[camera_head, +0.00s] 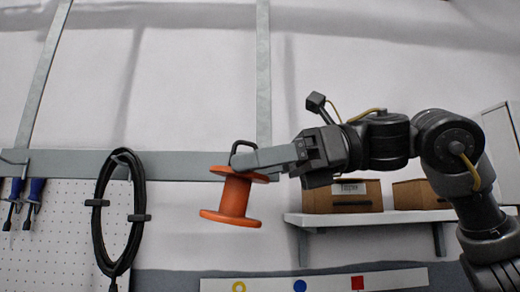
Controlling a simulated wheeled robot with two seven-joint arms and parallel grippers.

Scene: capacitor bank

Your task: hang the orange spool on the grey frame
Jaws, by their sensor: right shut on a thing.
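The orange spool (235,196) hangs slightly tilted in the middle of the view, with a black loop (242,146) at its top. My right gripper (240,161) comes in from the right and is shut on the spool at its top, by the loop. The fingers hide part of the loop and upper flange. The grey frame (178,165) has a horizontal bar behind the spool and upright strips above it. The spool's top overlaps the bar in the picture; I cannot tell the gap in depth. I see no hook on the bar near the spool. My left gripper is not in view.
A black cable coil (100,218) hangs on pegs left of the spool. Blue-handled tools (36,190) hang at the far left on white pegboard (62,225). A shelf (400,217) with brown boxes (343,197) is at right. A marked white strip (270,286) runs along the bottom.

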